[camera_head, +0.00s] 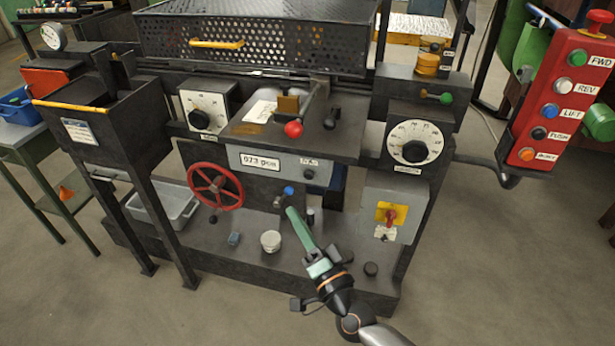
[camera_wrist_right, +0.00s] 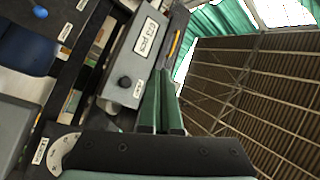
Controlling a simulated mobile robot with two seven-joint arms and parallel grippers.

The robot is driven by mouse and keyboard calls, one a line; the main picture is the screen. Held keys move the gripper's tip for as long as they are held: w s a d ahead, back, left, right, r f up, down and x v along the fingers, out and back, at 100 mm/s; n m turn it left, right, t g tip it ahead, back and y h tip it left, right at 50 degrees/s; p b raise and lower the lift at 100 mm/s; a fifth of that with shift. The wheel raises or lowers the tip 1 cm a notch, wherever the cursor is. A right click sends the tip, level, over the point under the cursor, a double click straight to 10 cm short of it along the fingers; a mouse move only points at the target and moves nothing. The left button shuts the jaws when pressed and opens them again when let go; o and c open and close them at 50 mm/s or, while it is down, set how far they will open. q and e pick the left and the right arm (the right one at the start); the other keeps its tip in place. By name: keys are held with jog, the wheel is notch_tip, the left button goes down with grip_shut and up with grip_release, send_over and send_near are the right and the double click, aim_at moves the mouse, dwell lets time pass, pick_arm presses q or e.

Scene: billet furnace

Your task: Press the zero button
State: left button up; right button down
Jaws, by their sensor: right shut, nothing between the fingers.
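A grey counter box (camera_head: 245,163) reading "073 pcs" sits on the front of the machine. A small black round button (camera_head: 309,174) is at its right end, under a small white label too small to read for sure. In the right wrist view the counter box (camera_wrist_right: 120,55) appears turned, with the black button (camera_wrist_right: 124,81) and its label beside it. My right gripper (camera_head: 290,210) is shut and empty, its green fingers pointing up toward the box, below and left of the button. In the wrist view the fingertips (camera_wrist_right: 159,72) are right of the button, apparently apart from it. My left gripper is not in view.
A blue knob (camera_head: 289,190) is just above my fingertips. A red handwheel (camera_head: 215,187) is to the left. A yellow-and-red switch (camera_head: 390,215) is to the right. A white cup (camera_head: 270,241) stands on the lower shelf. A red pendant (camera_head: 562,100) hangs at far right.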

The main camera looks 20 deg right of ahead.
aim_at(309, 174)
jog(key=w+d+b, duration=0.2)
jog(key=w+d, duration=0.3)
jog(key=w, duration=0.2)
jog(key=shift+b, duration=0.35)
dwell(0.4)
dwell(1.3)
jog(key=shift+w, duration=0.15)
jog(key=shift+w+d, duration=0.2)
jog(key=shift+w, duration=0.1)
